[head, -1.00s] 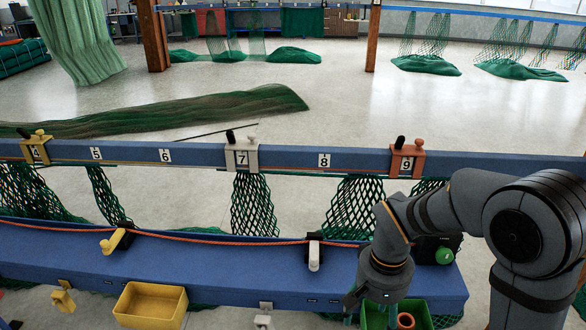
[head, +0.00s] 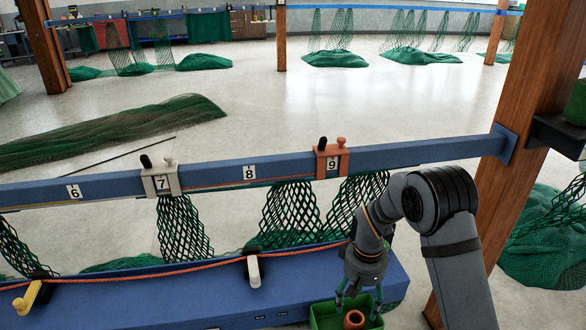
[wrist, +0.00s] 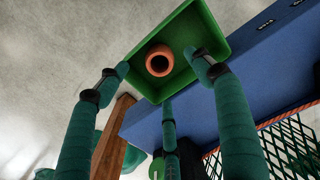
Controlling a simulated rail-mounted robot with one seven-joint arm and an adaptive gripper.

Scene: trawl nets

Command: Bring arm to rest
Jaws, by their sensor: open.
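My gripper (head: 360,296) is at the lower right of the head view, above a green tray (head: 317,314). Its fingers are spread and nothing is between them. The wrist view shows the same open gripper (wrist: 160,78) with three dark green fingers. Beyond the fingertips is the green tray (wrist: 217,30), with an orange ring-like piece (wrist: 159,61) inside it. The orange piece also shows in the head view (head: 354,319), apart from the fingers. The bottom of the tray is cut off in the head view.
A blue bench (head: 205,300) with a red rope (head: 165,272) runs beside the tray. Behind it is a blue numbered rail (head: 215,176) with hanging green nets (head: 290,212). A wooden post (head: 525,110) stands to the right of my arm. Open floor (head: 330,115) lies beyond the rail.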

